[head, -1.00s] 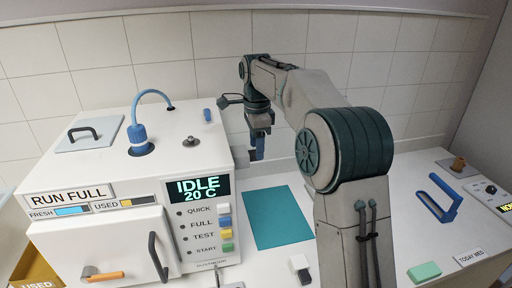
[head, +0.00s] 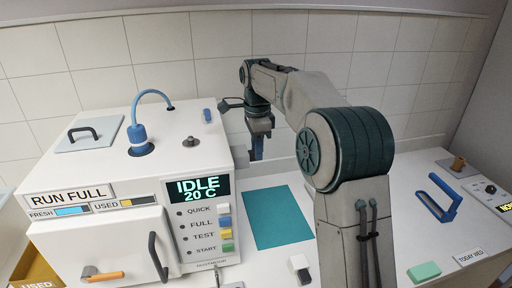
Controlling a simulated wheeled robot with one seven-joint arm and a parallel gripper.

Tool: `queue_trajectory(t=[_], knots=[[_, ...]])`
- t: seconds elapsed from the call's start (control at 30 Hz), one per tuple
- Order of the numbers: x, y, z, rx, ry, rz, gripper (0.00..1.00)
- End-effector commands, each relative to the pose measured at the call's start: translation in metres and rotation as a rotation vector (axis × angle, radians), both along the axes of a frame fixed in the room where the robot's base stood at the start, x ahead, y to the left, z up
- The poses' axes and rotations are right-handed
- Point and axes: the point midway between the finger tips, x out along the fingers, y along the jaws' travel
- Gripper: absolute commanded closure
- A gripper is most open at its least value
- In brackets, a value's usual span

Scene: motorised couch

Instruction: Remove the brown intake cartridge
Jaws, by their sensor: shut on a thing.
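My gripper (head: 257,147) points down just beyond the right side of the white machine (head: 215,155), near the back wall. The machine's top edge lies close to the left of the fingers. I cannot pick out a brown intake cartridge with certainty in this view. The machine's screen (head: 199,190) reads IDLE 20 C, and its front door (head: 95,248) appears closed.
A teal mat (head: 278,217) lies on the counter right of the machine. A blue hose (head: 138,130) arches over the machine's top. On the right are a blue handled frame (head: 437,203), a brown knob on a pale base (head: 458,163) and a green block (head: 424,271).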

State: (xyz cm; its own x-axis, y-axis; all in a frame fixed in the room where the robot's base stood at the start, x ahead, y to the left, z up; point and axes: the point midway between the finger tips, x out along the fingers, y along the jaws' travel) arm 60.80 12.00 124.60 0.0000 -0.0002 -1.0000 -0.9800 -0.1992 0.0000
Motion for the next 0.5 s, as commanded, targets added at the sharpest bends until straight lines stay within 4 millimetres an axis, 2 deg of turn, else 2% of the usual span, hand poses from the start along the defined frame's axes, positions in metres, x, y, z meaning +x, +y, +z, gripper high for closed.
queue_trajectory(t=[0.5], knots=[[0.003,-0.016,0.000,0.000,0.000,-0.001,0.95]])
